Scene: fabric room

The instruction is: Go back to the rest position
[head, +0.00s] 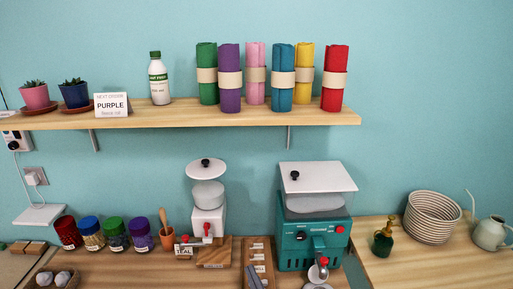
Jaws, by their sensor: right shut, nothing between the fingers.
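I make out neither of my grippers in the head view. No arm of mine clearly crosses the shelf or the counter. The rest position itself is not marked by anything in the picture.
A wooden shelf (200,118) holds several banded rolls, a white bottle (158,80), two potted plants and a PURPLE card (111,105). Below stand several lidded jars, a white dispenser (208,215), a teal machine (312,240), a green bottle (383,240), a coiled basket (432,217) and a watering can (490,234).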

